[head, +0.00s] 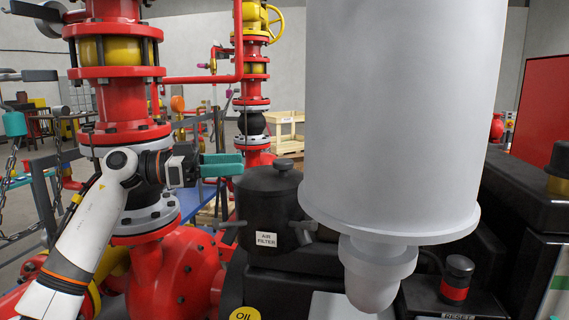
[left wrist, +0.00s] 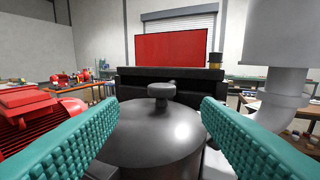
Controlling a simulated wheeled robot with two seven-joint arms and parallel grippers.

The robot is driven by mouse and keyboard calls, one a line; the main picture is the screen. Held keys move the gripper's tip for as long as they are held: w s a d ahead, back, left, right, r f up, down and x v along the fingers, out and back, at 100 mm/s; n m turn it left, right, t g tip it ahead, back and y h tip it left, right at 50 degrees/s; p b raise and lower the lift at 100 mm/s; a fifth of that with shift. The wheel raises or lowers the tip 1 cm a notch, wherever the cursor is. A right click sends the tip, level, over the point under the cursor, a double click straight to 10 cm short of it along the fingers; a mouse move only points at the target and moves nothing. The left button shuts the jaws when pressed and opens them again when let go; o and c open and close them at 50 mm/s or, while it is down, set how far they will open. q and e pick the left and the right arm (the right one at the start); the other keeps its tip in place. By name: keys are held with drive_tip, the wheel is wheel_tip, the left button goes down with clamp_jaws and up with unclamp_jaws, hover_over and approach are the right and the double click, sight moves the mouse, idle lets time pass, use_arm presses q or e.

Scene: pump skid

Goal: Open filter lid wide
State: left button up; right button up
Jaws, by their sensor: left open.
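The black air filter pot (head: 262,215) stands in the middle of the head view with a white "AIR FILTER" label. Its round dark lid (head: 265,180) lies flat on top and looks closed, with a small knob (head: 284,164) on it. My left gripper (head: 240,164) has teal fingers, is open, and is just left of the knob at about its height. In the left wrist view the lid (left wrist: 150,135) lies ahead and below, and the knob (left wrist: 161,92) shows between the spread fingertips, apart from both. The pot's right side is partly hidden by the grey cylinder. My right gripper is not in view.
A large grey cylinder (head: 395,110) hangs close at the right of the pot. Red pipework (head: 120,100) stands at the left behind my left arm. Black machinery (left wrist: 170,83) stands beyond the lid.

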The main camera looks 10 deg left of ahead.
sight(283, 160)
use_arm(q)
drive_tip(key=x, duration=0.1)
drive_tip(key=p+x, duration=0.1)
drive_tip(key=x, duration=0.3)
drive_tip(key=shift+s+d+r, duration=0.1)
drive_tip(key=shift+d+r, duration=0.2)
drive_tip(key=shift+f+p+x, duration=0.2)
drive_tip(key=shift+p+x, duration=0.65)
drive_tip(key=shift+x, duration=1.85)
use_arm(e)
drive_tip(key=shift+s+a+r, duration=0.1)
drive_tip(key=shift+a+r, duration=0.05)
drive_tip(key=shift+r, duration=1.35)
use_arm(q)
drive_tip(key=shift+a, duration=0.1)
drive_tip(key=shift+c, duration=0.6)
clamp_jaws()
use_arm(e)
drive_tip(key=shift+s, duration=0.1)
